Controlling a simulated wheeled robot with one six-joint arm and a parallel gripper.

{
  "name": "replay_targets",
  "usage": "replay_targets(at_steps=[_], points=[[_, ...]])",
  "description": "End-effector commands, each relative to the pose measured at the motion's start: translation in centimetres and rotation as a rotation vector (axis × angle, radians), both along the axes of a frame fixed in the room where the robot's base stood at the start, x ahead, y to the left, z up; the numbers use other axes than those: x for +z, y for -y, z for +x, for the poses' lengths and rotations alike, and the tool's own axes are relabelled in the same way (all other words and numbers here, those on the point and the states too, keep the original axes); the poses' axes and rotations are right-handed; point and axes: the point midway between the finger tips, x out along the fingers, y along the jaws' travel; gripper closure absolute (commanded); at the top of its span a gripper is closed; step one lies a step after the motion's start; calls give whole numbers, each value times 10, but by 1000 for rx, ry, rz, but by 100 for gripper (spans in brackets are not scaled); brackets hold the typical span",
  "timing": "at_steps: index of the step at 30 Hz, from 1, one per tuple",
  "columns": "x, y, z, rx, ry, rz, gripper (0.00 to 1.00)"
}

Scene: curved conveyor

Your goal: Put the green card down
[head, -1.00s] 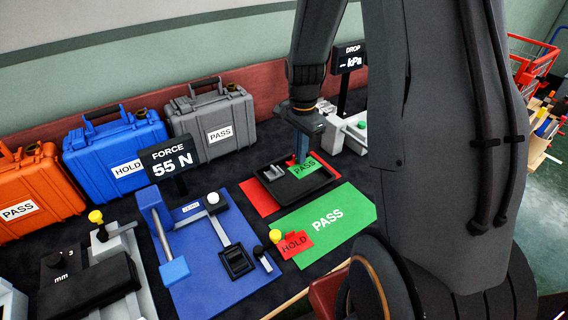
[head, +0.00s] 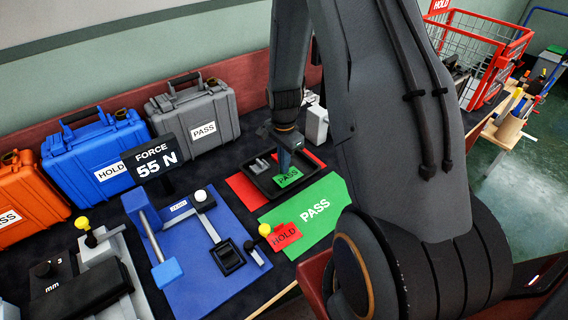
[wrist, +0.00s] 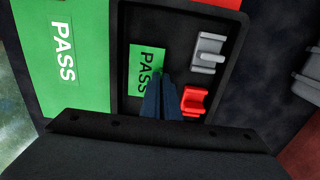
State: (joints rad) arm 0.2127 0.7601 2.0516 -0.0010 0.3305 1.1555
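The green card (head: 289,178), marked PASS, is at the black tray (head: 262,186), over its floor; I cannot tell whether it touches. In the wrist view the green card (wrist: 136,60) shows over the tray's dark floor (wrist: 180,22). My gripper (head: 285,168) points down into the tray from above. In the wrist view the blue fingers of my gripper (wrist: 161,76) are close together at the card's edge, shut on it. The fingers hide part of the card.
A grey part (wrist: 208,52) and a red part (wrist: 194,101) lie in the tray. The green PASS mat (head: 335,190) is beside it, with a red HOLD card (head: 285,237) at its corner. A blue force fixture (head: 190,235) stands left. Grey (head: 165,120) and blue (head: 82,160) cases stand behind.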

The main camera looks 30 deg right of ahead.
Motion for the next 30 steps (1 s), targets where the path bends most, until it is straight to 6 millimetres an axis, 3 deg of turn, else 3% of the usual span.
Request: replay_targets(at_steps=[13, 17, 30], points=[[-7, 0, 0, 0, 0, 0, 100], [-7, 0, 0, 1, 1, 0, 80], [1, 0, 1, 1, 2, -1, 79]])
